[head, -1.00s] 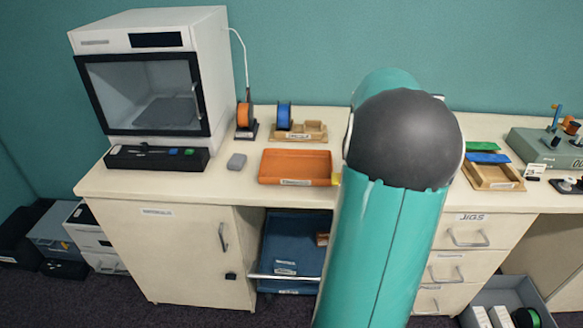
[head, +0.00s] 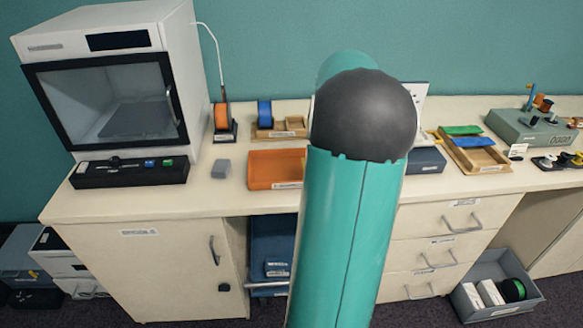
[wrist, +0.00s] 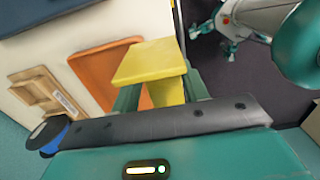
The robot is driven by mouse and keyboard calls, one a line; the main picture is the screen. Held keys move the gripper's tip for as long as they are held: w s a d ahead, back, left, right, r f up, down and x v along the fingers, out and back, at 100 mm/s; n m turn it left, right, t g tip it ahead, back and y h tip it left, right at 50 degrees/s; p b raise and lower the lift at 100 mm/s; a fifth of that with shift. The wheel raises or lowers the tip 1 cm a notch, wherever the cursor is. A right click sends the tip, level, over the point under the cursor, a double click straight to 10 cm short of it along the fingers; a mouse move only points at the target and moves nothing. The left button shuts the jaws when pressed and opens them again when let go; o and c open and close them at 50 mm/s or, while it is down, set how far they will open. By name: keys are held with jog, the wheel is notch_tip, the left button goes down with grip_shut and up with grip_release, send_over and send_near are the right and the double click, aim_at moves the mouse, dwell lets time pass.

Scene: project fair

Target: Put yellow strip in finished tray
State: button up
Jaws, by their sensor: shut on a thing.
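The yellow strip (wrist: 148,62) shows in the wrist view as a flat yellow piece with a block-like part below it. My gripper (wrist: 160,92) is shut on it. In the head view my arm hides both gripper and strip. An orange tray (head: 273,172) stands on the bench left of my arm, its right end hidden. It also shows in the wrist view (wrist: 88,62), beside and partly behind the strip. A wooden tray (head: 496,166) at right has green (head: 460,130) and blue (head: 474,142) strips. The tray labels are too small to read.
A 3D printer (head: 110,85) stands at the left, with a grey block (head: 221,168) and spools (head: 265,112) beside it. A dark blue box (head: 427,160) is right of my arm. A grey machine (head: 535,130) stands far right. An open bin (head: 495,297) is on the floor.

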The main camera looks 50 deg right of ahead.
jog(key=w+d+f, duration=0.2)
jog(key=w+f, duration=0.1)
jog(key=w, duration=0.3)
send_over(300, 176)
jog(key=f, duration=0.4)
jog(key=shift+s+a+f, duration=0.1)
jog(key=shift+s+f, duration=0.1)
jog(key=shift+s, duration=0.2)
jog(key=shift+w+f, duration=0.25)
jog(key=shift+f, duration=0.8)
jog(key=shift+w+f, duration=0.25)
jog(key=shift+f, duration=0.75)
jog(key=shift+s, duration=0.1)
jog(key=shift+f, duration=0.15)
jog(key=o, duration=1)
jog(key=shift+c, duration=0.2)
